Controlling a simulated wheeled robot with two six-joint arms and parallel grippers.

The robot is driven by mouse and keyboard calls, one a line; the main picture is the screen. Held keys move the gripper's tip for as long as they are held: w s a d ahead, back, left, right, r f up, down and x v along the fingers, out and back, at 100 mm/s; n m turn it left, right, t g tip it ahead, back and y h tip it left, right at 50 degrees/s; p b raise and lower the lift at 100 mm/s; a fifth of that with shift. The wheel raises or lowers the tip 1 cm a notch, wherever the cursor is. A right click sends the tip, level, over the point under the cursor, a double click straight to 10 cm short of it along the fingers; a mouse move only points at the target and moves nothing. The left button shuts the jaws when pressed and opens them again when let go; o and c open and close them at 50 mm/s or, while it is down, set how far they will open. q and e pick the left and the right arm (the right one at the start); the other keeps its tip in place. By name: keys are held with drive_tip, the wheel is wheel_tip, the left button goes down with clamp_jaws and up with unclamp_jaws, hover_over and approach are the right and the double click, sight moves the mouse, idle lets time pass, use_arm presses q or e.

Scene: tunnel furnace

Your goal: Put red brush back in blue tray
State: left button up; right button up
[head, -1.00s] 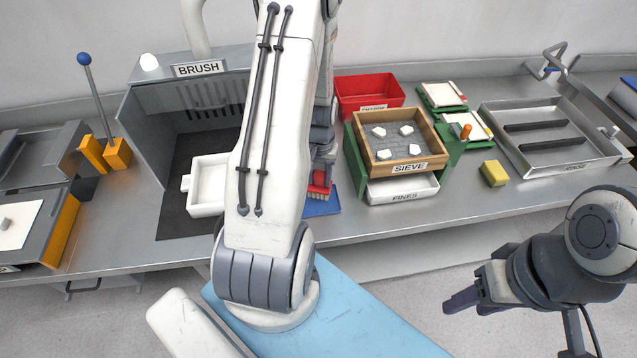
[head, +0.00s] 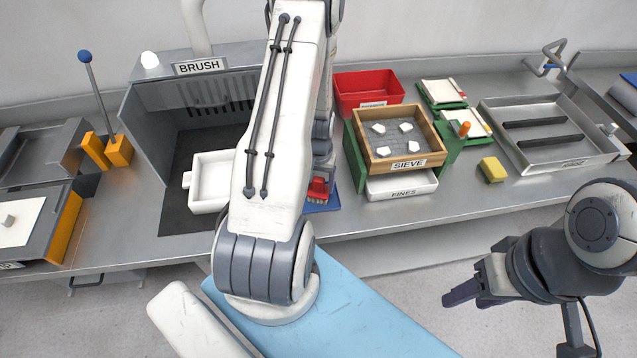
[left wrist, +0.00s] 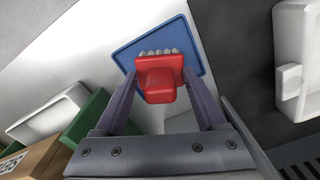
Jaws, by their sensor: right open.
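The red brush (head: 318,187) is over the blue tray (head: 331,205) near the bench's front edge, partly hidden by my left arm in the head view. In the left wrist view the red brush (left wrist: 160,80) sits between the fingertips of my left gripper (left wrist: 161,88), which meet its two sides. Its pale bristles point to the top of that picture, with the blue tray (left wrist: 193,50) behind it. Whether the bristles touch the tray I cannot tell. My right gripper (head: 468,291) is open and empty in front of the bench.
A white pan (head: 207,184) stands left of my arm in the brush booth (head: 150,165). On the right are the wooden sieve (head: 375,160) over a fines drawer (head: 402,185), a red bin (head: 367,98) and a yellow sponge (head: 492,169).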

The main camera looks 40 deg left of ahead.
use_arm(q)
drive_tip(key=shift+r, duration=0.1)
drive_tip(key=shift+r, duration=0.25)
drive_tip(key=shift+w+r, duration=0.1)
drive_tip(key=shift+r, duration=0.15)
wheel_tip(320, 180, up, 10)
drive_tip(key=shift+b, duration=1.2)
drive_tip(key=shift+d+r, duration=0.1)
drive_tip(key=shift+r, duration=0.55)
drive_tip(key=s+d+r+m, duration=0.1)
drive_tip(key=d+r+m, duration=0.25)
drive_tip(key=d, duration=0.65)
drive_tip(key=s+d+r+m, duration=0.1)
drive_tip(key=d+r+m, duration=0.25)
drive_tip(key=d, duration=0.65)
drive_tip(key=s+d+r+m, duration=0.2)
drive_tip(key=s+d, duration=0.3)
drive_tip(key=s, duration=0.2)
drive_tip(key=s+d+r+m+h, duration=0.1)
drive_tip(key=s+d+r+m, duration=0.2)
drive_tip(key=s+d, duration=0.2)
drive_tip(key=shift+s+d+r+m, duration=0.15)
drive_tip(key=shift+s+d+m, duration=0.2)
drive_tip(key=shift+s, duration=0.85)
